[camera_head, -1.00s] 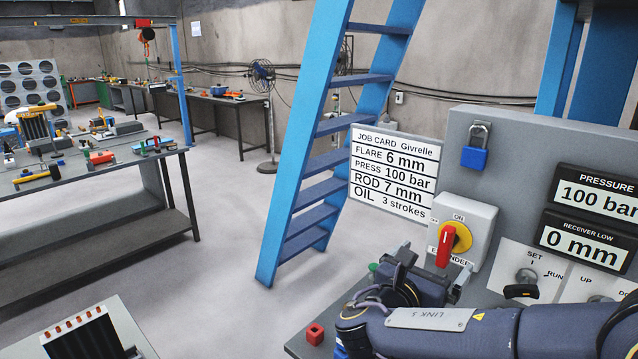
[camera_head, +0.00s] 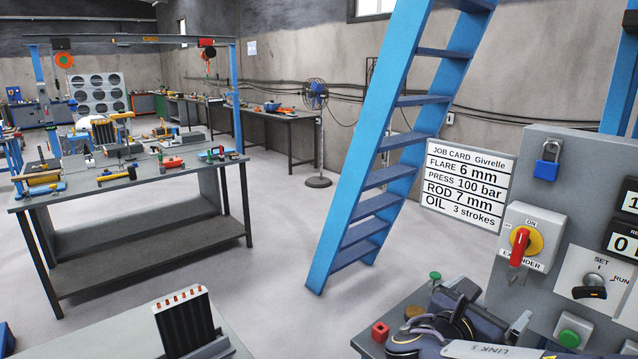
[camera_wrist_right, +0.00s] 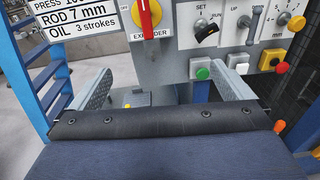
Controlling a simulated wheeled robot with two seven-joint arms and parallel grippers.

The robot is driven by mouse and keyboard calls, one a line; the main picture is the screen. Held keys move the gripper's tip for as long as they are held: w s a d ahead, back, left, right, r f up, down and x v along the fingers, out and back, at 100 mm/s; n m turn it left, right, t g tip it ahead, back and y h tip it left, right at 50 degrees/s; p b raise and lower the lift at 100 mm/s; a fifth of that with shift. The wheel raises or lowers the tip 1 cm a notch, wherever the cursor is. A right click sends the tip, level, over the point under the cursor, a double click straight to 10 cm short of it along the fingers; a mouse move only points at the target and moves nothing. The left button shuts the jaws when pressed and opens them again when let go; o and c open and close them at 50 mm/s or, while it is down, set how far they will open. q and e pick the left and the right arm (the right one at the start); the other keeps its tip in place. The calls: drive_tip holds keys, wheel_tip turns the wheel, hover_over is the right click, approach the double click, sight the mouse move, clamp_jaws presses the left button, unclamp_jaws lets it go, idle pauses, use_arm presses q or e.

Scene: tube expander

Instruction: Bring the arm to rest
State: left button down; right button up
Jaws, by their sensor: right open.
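My right arm reaches in from the bottom right of the head view, with its gripper (camera_head: 480,303) low in front of the grey expander panel (camera_head: 566,190). In the right wrist view the two grey fingers of this gripper (camera_wrist_right: 165,90) stand wide apart with nothing between them. Beyond them is the panel with the red-handled expander switch (camera_wrist_right: 147,15). The same switch (camera_head: 520,246) shows in the head view, its handle upright. My left gripper is not in view.
A blue ladder (camera_head: 375,165) rises left of the panel. A workbench with tools (camera_head: 90,190) stands at left. A finned coil block (camera_head: 183,322) is at lower left. Floor between is clear.

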drive_tip(key=s+d+f+m+g+y, duration=0.35)
drive_tip(key=s+f+m, duration=0.25)
drive_tip(key=s, duration=0.2)
drive_tip(key=s+d+f+m+g+y, duration=0.2)
drive_tip(key=s+f+m+g+y, duration=0.2)
drive_tip(key=s+f+m, duration=0.25)
drive_tip(key=s+a+m+t+y, duration=0.2)
drive_tip(key=s+a+m+y, duration=0.6)
drive_tip(key=a+m, duration=0.4)
drive_tip(key=shift+s+a+f+m+y, duration=0.25)
drive_tip(key=shift+s+a+m+y, duration=0.1)
drive_tip(key=shift+m+y, duration=0.5)
drive_tip(key=shift+a+r+m+t, duration=0.15)
drive_tip(key=shift+a+m+t, duration=0.1)
drive_tip(key=shift+m, duration=0.15)
drive_tip(key=shift+c, duration=0.3)
